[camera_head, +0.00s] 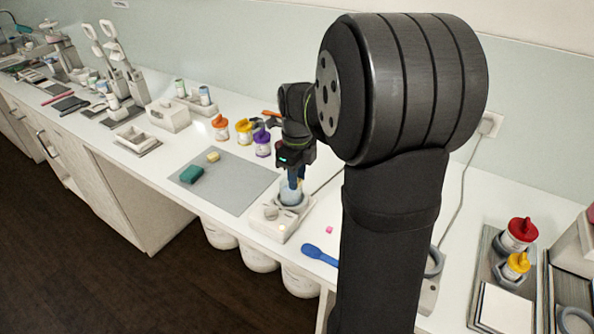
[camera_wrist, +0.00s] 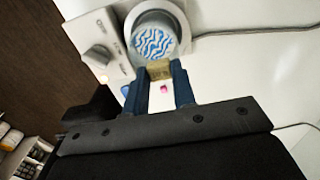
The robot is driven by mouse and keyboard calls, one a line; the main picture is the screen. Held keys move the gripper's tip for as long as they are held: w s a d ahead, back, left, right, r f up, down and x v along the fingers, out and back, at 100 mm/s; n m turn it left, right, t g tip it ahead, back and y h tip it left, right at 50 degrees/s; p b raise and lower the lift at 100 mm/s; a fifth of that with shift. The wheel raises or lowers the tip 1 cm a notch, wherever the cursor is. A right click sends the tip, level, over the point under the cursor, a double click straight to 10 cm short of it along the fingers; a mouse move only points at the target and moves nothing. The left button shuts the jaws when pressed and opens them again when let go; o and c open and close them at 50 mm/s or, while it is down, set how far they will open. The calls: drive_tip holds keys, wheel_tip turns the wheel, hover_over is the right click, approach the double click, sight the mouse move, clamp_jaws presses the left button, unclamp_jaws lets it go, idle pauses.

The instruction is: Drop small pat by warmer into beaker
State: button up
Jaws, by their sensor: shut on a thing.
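My gripper (camera_wrist: 160,78) has its two blue fingers shut on a small tan-yellow pat (camera_wrist: 159,69) at their tips. In the head view my gripper (camera_head: 294,178) points down at the pale blue beaker (camera_head: 290,195), and the pat is not clearly visible there. The beaker stands in the round ring of the white warmer (camera_head: 268,226). In the wrist view the beaker (camera_wrist: 153,42) shows a blue-and-white wavy round top, just beyond the held pat. The warmer (camera_wrist: 118,68) has a knob beside the ring. I cannot tell whether the pat is over the beaker's rim.
A tiny pink piece (camera_head: 329,230) and a blue spoon (camera_head: 320,254) lie right of the warmer. Lidded jars (camera_head: 244,132) stand behind. A cable runs along the counter.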

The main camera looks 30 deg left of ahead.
drive_tip(key=o, duration=1)
wheel_tip(320, 180, up, 18)
drive_tip(key=shift+f, duration=0.25)
drive_tip(key=shift+f, duration=0.1)
drive_tip(key=shift+f, duration=7.95)
